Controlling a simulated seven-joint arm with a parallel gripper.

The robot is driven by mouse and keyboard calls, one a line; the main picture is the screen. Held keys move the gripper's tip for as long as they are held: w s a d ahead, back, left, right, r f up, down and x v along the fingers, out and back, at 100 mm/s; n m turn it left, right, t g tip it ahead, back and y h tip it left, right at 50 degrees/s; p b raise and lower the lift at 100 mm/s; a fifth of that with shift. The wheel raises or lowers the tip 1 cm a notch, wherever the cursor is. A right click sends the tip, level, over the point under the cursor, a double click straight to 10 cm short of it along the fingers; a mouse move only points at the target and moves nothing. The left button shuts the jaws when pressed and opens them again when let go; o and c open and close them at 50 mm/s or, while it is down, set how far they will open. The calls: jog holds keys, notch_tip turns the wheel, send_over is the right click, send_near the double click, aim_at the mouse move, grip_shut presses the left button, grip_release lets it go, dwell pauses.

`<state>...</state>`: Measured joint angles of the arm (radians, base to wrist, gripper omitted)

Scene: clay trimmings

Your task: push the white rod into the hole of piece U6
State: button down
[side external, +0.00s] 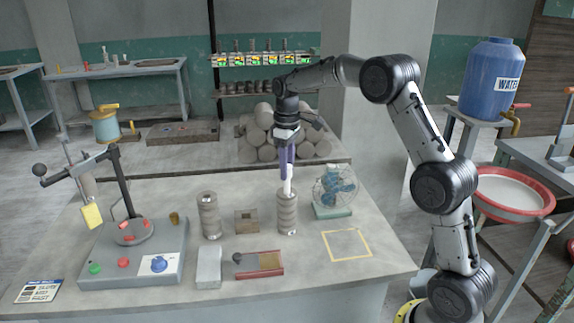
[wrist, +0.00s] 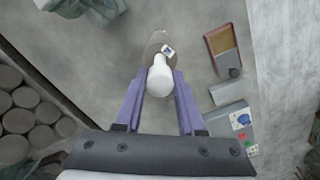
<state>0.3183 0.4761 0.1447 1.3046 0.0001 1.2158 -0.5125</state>
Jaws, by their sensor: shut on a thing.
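The white rod (side external: 288,187) is upright between the purple fingers of my gripper (side external: 287,168), which is shut on it. In the wrist view the rod (wrist: 161,86) shows its rounded white end between the fingertips (wrist: 161,74). Directly below it stands a ribbed, grey-brown round column (side external: 287,214), whose top partly shows in the wrist view (wrist: 155,44) with a small tag on it. The tag is too small to read as U6. The rod's lower end meets the column's top; how deep it sits in any hole is hidden.
A similar ribbed column (side external: 209,215) stands to the left, with a small brown block (side external: 246,221) between. A teal fan (side external: 334,192) stands close on the right. A red-edged tray (side external: 257,264) and a pale block (side external: 209,267) lie in front. A yellow square outline (side external: 347,244) is empty.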

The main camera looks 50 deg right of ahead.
jog(key=shift+f, duration=0.2)
jog(key=shift+c, duration=2.2)
grip_release()
notch_tip(320, 180, up, 14)
jog(key=shift+a, duration=0.15)
